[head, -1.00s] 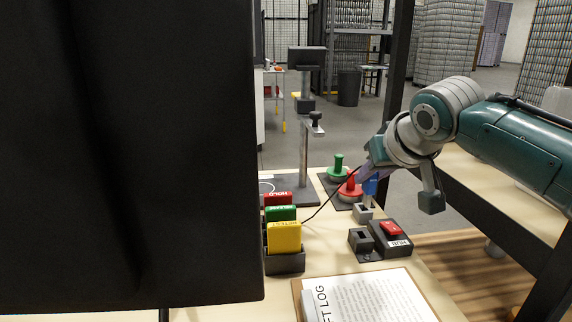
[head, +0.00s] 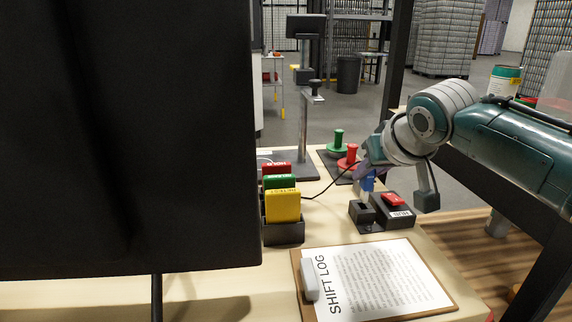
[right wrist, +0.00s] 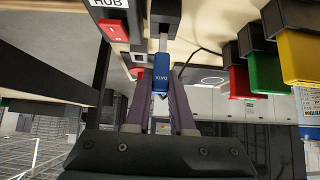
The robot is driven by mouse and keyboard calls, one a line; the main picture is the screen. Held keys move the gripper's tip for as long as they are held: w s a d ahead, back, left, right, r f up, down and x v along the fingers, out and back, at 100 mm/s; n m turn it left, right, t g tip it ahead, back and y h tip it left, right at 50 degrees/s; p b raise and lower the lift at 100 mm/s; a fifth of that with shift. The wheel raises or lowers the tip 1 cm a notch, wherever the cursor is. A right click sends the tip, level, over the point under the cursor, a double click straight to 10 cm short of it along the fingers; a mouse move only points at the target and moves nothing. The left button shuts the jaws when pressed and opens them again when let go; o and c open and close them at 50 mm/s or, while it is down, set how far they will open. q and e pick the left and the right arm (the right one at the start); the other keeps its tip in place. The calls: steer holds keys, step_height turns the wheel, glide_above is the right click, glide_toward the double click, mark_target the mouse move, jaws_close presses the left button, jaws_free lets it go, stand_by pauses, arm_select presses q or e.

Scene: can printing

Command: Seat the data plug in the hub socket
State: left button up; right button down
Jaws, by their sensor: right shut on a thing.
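My right gripper (head: 368,178) is shut on the blue data plug (head: 367,184). In the right wrist view the plug (right wrist: 160,79) sits between the two purple fingers, with its label readable and its metal tip pointing to a dark block at the top. The hub (head: 393,211) has a red switch on top. The dark hub socket (head: 361,211) stands at its left side. The plug is above and just behind the socket in the head view; its tip looks apart from it, though the exact gap is hard to judge. My left gripper is not in view.
A large black panel (head: 125,140) hides the left of the head view. A rack with red, green and yellow cards (head: 283,206) stands left of the socket. Red (head: 350,158) and green (head: 337,143) knobbed pieces stand behind. A shift log clipboard (head: 377,280) lies in front.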

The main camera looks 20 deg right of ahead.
mark_target(369, 186)
steer(key=shift+r, duration=0.1)
stand_by(0.3)
stand_by(0.5)
steer(key=shift+p, duration=0.75)
stand_by(0.4)
steer(key=shift+f+b, duration=0.35)
steer(key=shift+f, duration=0.15)
steer(key=shift+f+b, duration=1)
steer(key=shift+f, duration=0.5)
steer(key=c, duration=0.7)
jaws_free()
steer(key=shift+r, duration=0.1)
